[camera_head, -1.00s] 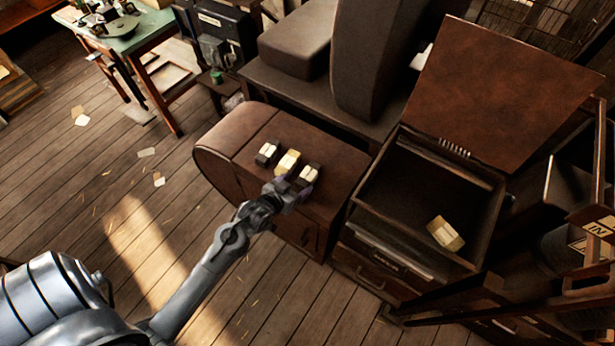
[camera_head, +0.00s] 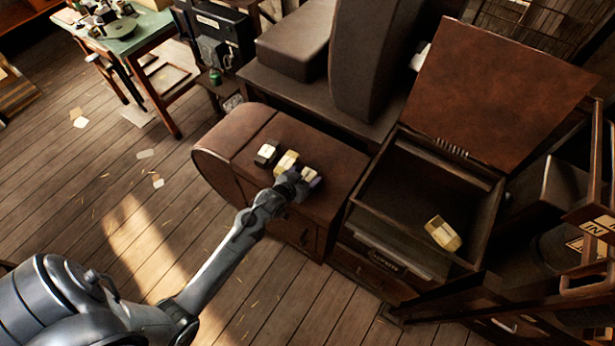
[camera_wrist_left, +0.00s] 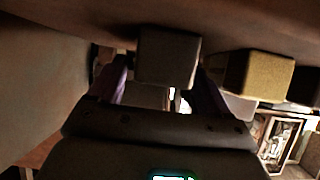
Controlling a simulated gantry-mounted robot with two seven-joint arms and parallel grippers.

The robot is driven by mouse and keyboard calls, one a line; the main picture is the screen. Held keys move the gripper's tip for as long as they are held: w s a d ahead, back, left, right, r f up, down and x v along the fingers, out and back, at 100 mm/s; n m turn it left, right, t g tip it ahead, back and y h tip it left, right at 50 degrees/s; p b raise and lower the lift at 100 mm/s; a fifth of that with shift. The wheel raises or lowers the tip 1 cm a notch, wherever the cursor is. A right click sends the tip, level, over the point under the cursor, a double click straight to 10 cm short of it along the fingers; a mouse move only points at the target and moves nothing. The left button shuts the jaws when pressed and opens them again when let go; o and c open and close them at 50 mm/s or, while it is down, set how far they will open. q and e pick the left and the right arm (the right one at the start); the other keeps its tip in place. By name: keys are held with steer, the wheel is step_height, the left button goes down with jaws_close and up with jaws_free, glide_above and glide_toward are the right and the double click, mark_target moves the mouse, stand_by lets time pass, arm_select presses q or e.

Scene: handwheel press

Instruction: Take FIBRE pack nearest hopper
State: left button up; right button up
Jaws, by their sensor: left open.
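Three small packs stand in a row on the brown rounded cabinet: a dark-and-white one (camera_head: 267,153) at left, a yellowish one (camera_head: 286,161) in the middle, and a pale one (camera_head: 310,175) at right, nearest the open-lidded box. I cannot read FIBRE on any. My left gripper (camera_head: 299,184) is at the right pack and partly hides it. In the left wrist view, its purple-tinted fingers (camera_wrist_left: 160,88) are open on either side of the greyish pack (camera_wrist_left: 168,58); contact is unclear. The yellowish pack (camera_wrist_left: 258,75) is just right of the fingers. My right gripper is not visible.
The brown cabinet (camera_head: 225,140) adjoins the open-lidded box (camera_head: 385,235), which holds another yellowish pack (camera_head: 443,234). Its raised lid (camera_head: 500,90) stands behind. A dark bench (camera_head: 300,100) stands behind the cabinet. Floor at left is mostly clear.

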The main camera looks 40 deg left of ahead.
arm_select(q)
steer(key=c, duration=1.1)
steer(key=shift+r, duration=0.1)
